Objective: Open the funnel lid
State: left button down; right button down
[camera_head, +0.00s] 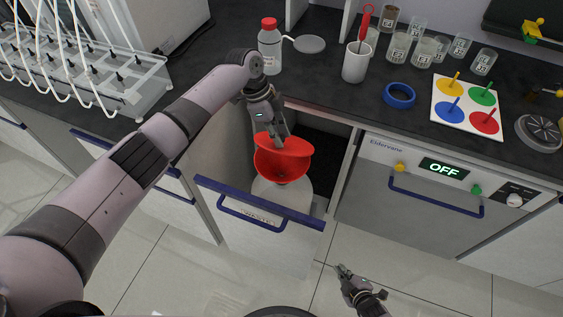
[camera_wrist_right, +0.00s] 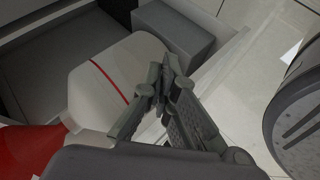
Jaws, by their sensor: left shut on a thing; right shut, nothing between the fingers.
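The red funnel (camera_head: 283,173) sits on top of a white container (camera_head: 270,193) inside the open drawer. My right gripper (camera_head: 343,269) is shut and empty, low in front of the drawer, apart from the funnel. The right wrist view shows its closed fingers (camera_wrist_right: 164,82), the white container with a red line (camera_wrist_right: 105,80) and part of the red funnel (camera_wrist_right: 28,148).
The open drawer's blue-edged front (camera_head: 262,204) stands between my right gripper and the container. A dishwasher-like unit reading OFF (camera_head: 420,195) is at the right. The counter above holds a red-capped bottle (camera_head: 269,48), a white cup (camera_head: 356,62) and several glass beakers.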

pick_arm(q)
jog(key=shift+r, duration=0.1)
pick_arm(e)
jog(key=w+a+r+n+t+y, duration=0.3)
jog(key=w+a+r+n+y, duration=0.35)
jog(key=w+r+n, duration=0.55)
jog(key=w+a+r+n+g+y, duration=0.1)
jog(key=a+r+n+g+y, duration=0.1)
jog(key=a+r+n+y, duration=0.35)
jog(key=a+r+n+g+y, duration=0.1)
jog(key=a+r+n+y, duration=0.15)
jog(key=r+n, duration=0.65)
pick_arm(q)
jog(key=shift+s, duration=0.1)
pick_arm(e)
jog(key=shift+y, duration=0.35)
jog(key=w+a+r, duration=0.1)
jog(key=w+a, duration=0.1)
jog(key=w+a+r, duration=0.1)
jog(key=a+r, duration=0.1)
jog(key=a, duration=0.1)
jog(key=w+a+r, duration=0.1)
jog(key=w+a, duration=0.1)
jog(key=shift+w+a+r, duration=0.25)
jog(key=shift+w, duration=0.05)
jog(key=shift+w+r, duration=0.35)
jog(key=shift+r, duration=0.2)
jog(key=shift+d, duration=0.1)
